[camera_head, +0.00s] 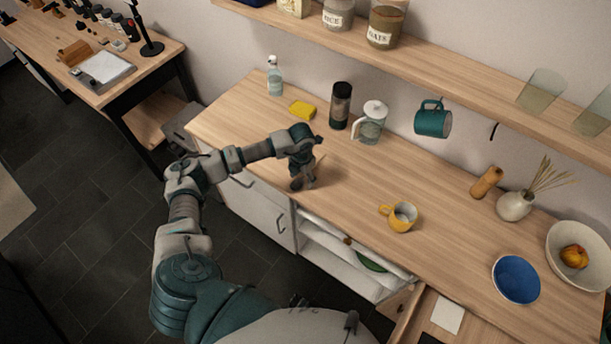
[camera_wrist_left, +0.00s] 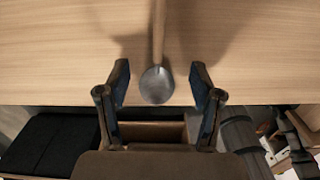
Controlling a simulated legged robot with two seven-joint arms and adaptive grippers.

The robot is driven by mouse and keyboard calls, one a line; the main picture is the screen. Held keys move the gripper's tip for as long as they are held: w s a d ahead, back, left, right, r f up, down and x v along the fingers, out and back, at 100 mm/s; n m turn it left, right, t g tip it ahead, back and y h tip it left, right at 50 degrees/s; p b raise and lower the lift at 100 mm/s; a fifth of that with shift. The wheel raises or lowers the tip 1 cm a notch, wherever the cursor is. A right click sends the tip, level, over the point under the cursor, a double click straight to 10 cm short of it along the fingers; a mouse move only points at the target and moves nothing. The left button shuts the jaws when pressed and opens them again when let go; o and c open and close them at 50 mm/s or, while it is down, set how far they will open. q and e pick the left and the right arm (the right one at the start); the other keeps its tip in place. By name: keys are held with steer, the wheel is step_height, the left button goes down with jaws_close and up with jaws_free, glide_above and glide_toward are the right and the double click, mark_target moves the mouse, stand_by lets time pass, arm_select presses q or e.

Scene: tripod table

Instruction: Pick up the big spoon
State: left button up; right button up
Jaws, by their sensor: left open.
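The big spoon (camera_wrist_left: 157,84) shows in the left wrist view, with a grey bowl near the counter's front edge and a wooden handle running up the picture. In the head view my arm and gripper mostly cover it; a small tan piece, perhaps its handle (camera_head: 320,162), shows beside the gripper. My left gripper (camera_head: 303,182) points down over the counter. In the left wrist view its two fingers (camera_wrist_left: 160,72) are apart, one on each side of the spoon, with gaps between. My right gripper is not in view.
A yellow mug (camera_head: 402,217) stands to the right on the wooden counter (camera_head: 345,190). Behind are a yellow sponge (camera_head: 302,110), a dark bottle (camera_head: 340,105) and a glass pitcher (camera_head: 370,124). A blue bowl (camera_head: 516,280) lies at the right. A shelf (camera_head: 450,65) hangs above.

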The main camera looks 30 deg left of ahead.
arm_select(q)
steer(key=shift+a, duration=0.3)
steer(key=c, duration=1.1)
steer(key=shift+c, duration=0.2)
